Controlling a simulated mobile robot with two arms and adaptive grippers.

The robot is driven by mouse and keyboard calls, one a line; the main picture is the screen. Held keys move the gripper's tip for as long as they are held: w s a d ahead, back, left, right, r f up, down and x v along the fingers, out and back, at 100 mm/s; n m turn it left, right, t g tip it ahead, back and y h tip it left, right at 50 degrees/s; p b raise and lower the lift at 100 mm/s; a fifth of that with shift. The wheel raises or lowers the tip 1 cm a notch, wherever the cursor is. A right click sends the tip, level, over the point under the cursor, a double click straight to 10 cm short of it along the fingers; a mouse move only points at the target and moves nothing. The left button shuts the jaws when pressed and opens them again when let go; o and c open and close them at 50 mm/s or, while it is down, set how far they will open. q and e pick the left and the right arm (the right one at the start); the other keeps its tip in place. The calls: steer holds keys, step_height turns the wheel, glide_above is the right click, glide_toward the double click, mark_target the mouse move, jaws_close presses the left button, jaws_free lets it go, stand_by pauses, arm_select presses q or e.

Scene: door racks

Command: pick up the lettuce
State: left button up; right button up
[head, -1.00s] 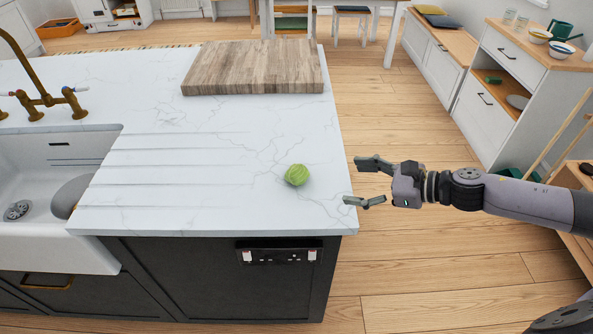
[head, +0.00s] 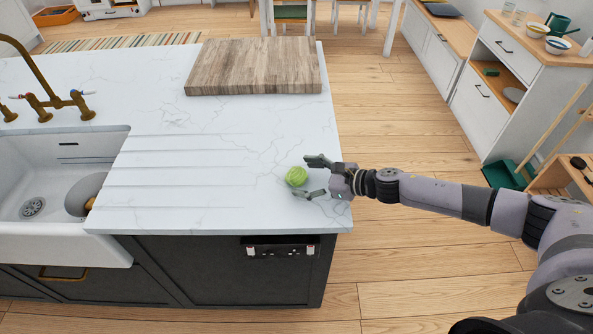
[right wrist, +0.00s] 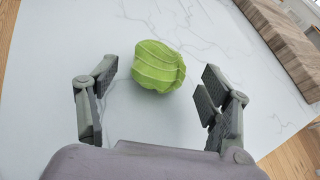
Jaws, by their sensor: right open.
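The lettuce (head: 296,176) is a small, round, light green head on the white marble worktop (head: 210,185), near its right end. It also shows in the right wrist view (right wrist: 158,67), lying between and just beyond the fingertips. My right gripper (head: 312,178) is open and empty, at the right side of the lettuce, with its fingers pointing left toward it. In the right wrist view the open fingers (right wrist: 156,92) stand apart on either side, with clear gaps to the lettuce. My left gripper is not in view.
A wooden chopping board (head: 254,66) lies at the back of the worktop. A white sink (head: 55,185) with a brass tap (head: 48,98) is at the left. The worktop around the lettuce is clear. Floor and a white cabinet (head: 500,95) lie to the right.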

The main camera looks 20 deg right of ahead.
steer(key=shift+w+a+f, duration=0.3)
steer(key=shift+w+a, duration=0.15)
steer(key=shift+d, duration=0.1)
steer(key=shift+s, duration=0.1)
steer(key=shift+c, duration=0.4)
steer(key=c, duration=1)
steer(key=shift+r, duration=0.1)
